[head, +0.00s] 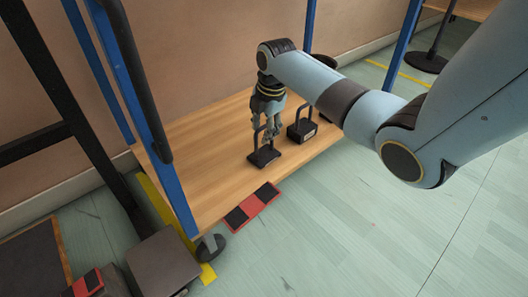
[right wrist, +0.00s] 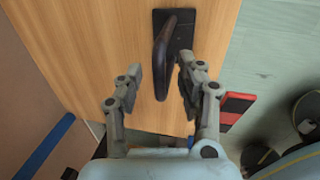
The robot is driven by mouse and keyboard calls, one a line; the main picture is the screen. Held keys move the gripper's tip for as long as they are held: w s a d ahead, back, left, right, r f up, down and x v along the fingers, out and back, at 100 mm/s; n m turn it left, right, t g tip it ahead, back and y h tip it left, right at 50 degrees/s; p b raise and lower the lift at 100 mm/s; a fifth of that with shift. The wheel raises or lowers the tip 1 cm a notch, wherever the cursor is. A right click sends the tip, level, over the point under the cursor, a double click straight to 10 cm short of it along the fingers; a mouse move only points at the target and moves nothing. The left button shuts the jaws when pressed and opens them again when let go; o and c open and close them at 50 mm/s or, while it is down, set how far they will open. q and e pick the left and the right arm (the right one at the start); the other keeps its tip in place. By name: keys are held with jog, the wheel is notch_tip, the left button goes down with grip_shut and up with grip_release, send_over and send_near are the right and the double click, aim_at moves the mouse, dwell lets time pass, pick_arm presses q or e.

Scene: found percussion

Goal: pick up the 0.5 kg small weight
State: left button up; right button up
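Two black weights with loop handles stand on the wooden shelf board. The flatter one (head: 264,157) is nearer the board's front edge, and I take it for the small weight; I cannot read a mass on it. It also shows in the right wrist view, base (right wrist: 179,32) and handle (right wrist: 164,48). The other, thicker weight (head: 301,131) has a pale label and is to its right. My right gripper (head: 269,130) points down over the flatter weight. In the right wrist view its fingers (right wrist: 160,78) are apart, with the handle's near end between them and gaps beside it. My left gripper is out of view.
The wooden board (head: 205,150) is the low shelf of a rack with blue posts (head: 172,180). Dark boxes (head: 163,262) stand at lower left.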

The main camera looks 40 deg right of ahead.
grip_shut()
dwell(0.3)
dwell(0.3)
